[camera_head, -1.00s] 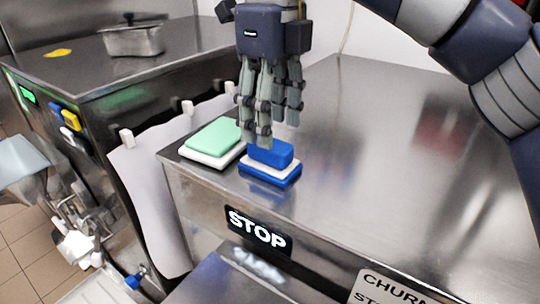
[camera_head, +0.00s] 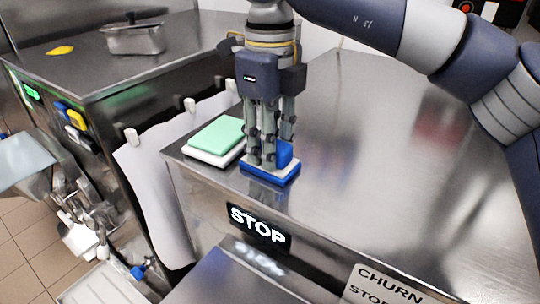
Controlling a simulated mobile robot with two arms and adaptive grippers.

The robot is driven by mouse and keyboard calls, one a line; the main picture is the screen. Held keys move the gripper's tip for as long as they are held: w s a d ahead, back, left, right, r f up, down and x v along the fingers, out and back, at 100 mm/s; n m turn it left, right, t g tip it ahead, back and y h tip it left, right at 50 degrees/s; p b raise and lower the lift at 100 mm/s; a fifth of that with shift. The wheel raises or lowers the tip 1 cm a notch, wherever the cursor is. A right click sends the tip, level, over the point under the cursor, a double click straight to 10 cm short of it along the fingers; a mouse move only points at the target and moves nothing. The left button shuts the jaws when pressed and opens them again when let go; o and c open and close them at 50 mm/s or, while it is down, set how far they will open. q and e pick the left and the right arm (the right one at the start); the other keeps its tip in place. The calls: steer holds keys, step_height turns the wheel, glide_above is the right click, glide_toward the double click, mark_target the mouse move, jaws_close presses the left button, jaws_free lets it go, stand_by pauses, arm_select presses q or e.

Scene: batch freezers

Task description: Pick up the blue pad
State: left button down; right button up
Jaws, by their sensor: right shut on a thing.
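The blue pad (camera_head: 285,152) is on a white and blue base (camera_head: 284,176) near the front left of the steel machine top. My right gripper (camera_head: 270,160) points straight down over it, its fingers shut around the pad. The fingers hide much of the pad, mostly its left and middle. The pad shows no clear gap above the base. My left gripper is not in view.
A green pad (camera_head: 217,134) on a white base lies just left of the blue one, close to my fingers. The steel top (camera_head: 400,170) is clear to the right. A lidded metal pan (camera_head: 134,38) stands on the neighbouring machine.

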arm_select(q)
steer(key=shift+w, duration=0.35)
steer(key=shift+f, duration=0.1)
arm_select(e)
steer(key=shift+r, duration=0.1)
